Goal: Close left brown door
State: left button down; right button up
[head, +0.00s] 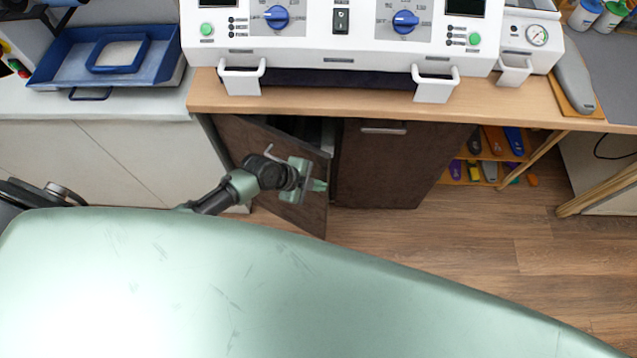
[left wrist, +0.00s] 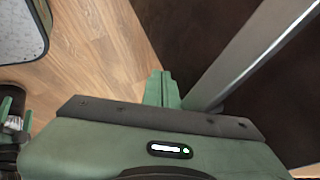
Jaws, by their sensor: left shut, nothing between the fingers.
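The left brown door (head: 245,140) is below the bench in the head view. It stands ajar, swung out from its left side, with a dark gap between it and the right brown door (head: 380,165). My left gripper (head: 318,186) is at the door's free end, with its fingers shut and empty. In the left wrist view the shut fingertips (left wrist: 162,88) are beside a pale metal strip (left wrist: 250,55), with dark brown surface (left wrist: 190,35) around it. I cannot tell whether they touch the door.
A white machine (head: 340,55) with blue knobs stands on the wooden bench (head: 300,100) above the doors. Grey cabinets (head: 100,160) are to the left. A shelf of colored insoles (head: 490,155) is to the right. Wooden floor (head: 440,230) is clear before the right door.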

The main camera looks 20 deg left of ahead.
pick_arm(q)
jog(key=w+n+t+y+b, duration=0.1)
jog(key=w+n+y+b, duration=0.1)
jog(key=w, duration=1.2)
jog(key=shift+d+n+t+b, duration=0.4)
jog(key=shift+n+b, duration=0.5)
jog(key=shift+n, duration=0.2)
jog(key=shift+s, duration=0.15)
